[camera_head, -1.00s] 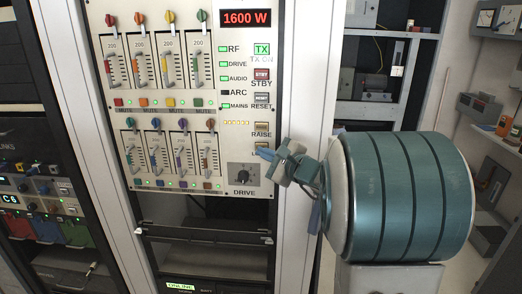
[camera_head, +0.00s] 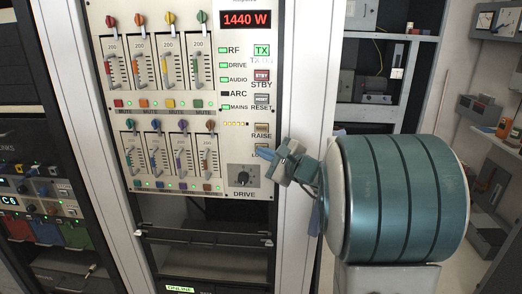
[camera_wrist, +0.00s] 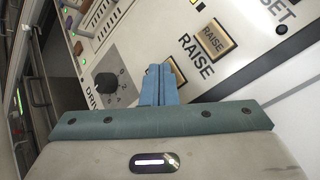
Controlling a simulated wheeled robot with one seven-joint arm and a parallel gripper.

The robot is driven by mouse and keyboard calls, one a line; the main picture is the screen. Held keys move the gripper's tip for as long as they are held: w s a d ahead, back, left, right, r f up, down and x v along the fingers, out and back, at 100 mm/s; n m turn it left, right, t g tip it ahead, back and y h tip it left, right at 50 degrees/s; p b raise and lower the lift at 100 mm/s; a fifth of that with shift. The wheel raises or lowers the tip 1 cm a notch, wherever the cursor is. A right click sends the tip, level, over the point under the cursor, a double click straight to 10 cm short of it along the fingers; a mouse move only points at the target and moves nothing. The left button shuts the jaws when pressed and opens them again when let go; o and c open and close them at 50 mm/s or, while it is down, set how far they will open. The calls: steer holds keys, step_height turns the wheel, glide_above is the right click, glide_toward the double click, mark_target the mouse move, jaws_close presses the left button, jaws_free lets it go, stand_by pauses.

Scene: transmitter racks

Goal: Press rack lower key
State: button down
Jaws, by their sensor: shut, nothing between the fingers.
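The transmitter panel (camera_head: 238,180) is cream with a red display (camera_head: 246,19) reading 1440 W. My gripper (camera_head: 264,153) is shut and empty, its blue fingertips at the lower key below the RAISE key (camera_head: 261,129). The lower key is hidden behind the fingers in the head view. In the wrist view my gripper (camera_wrist: 161,72) has its fingers together, pointing at the panel between the RAISE key (camera_wrist: 217,39) and the DRIVE knob (camera_wrist: 107,86).
The DRIVE knob (camera_head: 242,177) sits just below left of my fingers. The TX ON, STBY and RESET keys (camera_head: 262,100) are above. Fader rows (camera_head: 165,155) fill the panel's left part. A white rack post (camera_head: 300,90) stands right of the panel.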

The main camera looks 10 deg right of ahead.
steer(key=shift+s, duration=0.15)
steer(key=shift+s+a+b, duration=0.2)
steer(key=shift+s+b, duration=0.35)
steer(key=s, duration=0.1)
steer(key=s+a+b, duration=0.1)
steer(key=s, duration=0.2)
steer(key=shift+s+a+b, duration=0.3)
steer(key=shift+s+b, duration=0.1)
stand_by(0.9)
